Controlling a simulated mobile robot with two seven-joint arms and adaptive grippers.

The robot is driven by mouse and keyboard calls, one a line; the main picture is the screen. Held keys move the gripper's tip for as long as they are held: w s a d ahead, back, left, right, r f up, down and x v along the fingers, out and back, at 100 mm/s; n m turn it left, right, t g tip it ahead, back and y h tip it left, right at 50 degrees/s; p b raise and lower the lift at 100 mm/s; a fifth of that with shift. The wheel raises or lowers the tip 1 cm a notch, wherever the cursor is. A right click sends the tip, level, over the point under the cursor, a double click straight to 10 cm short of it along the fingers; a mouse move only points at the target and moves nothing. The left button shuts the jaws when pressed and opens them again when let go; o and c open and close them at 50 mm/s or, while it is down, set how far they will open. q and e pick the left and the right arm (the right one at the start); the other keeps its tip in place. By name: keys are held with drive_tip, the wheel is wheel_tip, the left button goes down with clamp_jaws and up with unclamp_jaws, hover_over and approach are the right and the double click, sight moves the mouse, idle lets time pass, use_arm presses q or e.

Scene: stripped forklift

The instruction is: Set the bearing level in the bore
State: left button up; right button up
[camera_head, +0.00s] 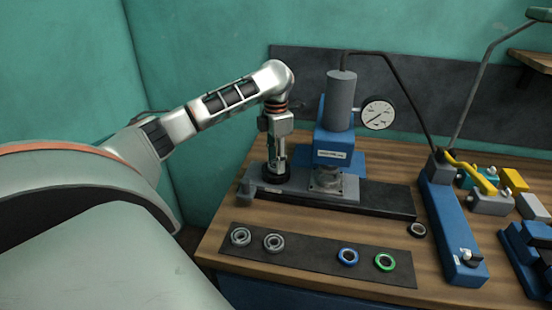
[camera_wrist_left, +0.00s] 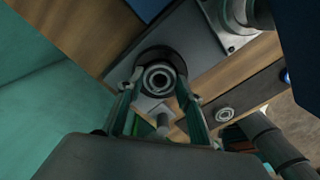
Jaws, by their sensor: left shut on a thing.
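My left gripper (camera_head: 277,168) points down at a dark round housing (camera_head: 272,181) on the grey plate, left of the press. In the left wrist view, a grey ring bearing (camera_wrist_left: 158,80) lies between the fingertips (camera_wrist_left: 158,88), inside the outline of the dark housing (camera_wrist_left: 174,60). The gripper is shut on this bearing. The fingers hide it in the head view. The bearing looks roughly centred over the bore, but I cannot tell its depth or whether it is level. My right gripper is not in view.
The blue press (camera_head: 333,140) with its gauge (camera_head: 378,113) stands close right of the gripper. A dark mat (camera_head: 310,258) in front holds two grey bearings (camera_head: 241,236), a blue ring (camera_head: 347,256) and a green ring (camera_head: 385,261). A dark ring (camera_head: 417,230) lies further right.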

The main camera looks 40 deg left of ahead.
use_arm(q)
drive_tip(key=o, duration=1.3)
drive_tip(key=shift+c, duration=0.2)
drive_tip(key=o, duration=0.6)
drive_tip(key=shift+c, duration=0.2)
wheel_tip(320, 180, up, 8)
drive_tip(key=shift+p, duration=0.35)
drive_tip(key=shift+f, duration=0.1)
